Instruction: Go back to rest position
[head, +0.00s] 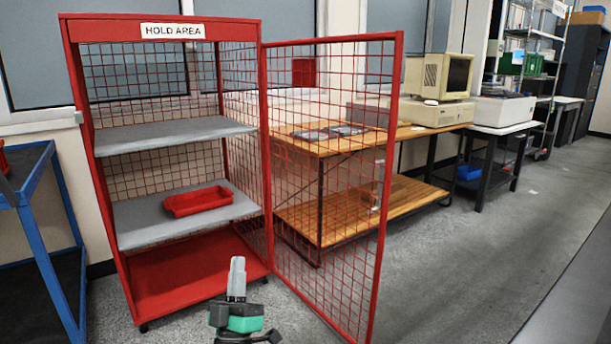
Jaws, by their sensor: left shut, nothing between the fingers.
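My left gripper (237,278) shows at the bottom of the head view, pointing up, with its fingers closed together and nothing between them. It is in front of the red hold-area cage (168,29), near its bottom front edge and left of the open mesh door. My right gripper is not in view.
The cage's mesh door (385,190) stands swung open to the right. A red tray (198,201) lies on the cage's middle shelf (140,222). A blue-framed cart (45,255) stands at left. A wooden bench (420,205) is behind the door. The grey floor (480,265) at right is clear.

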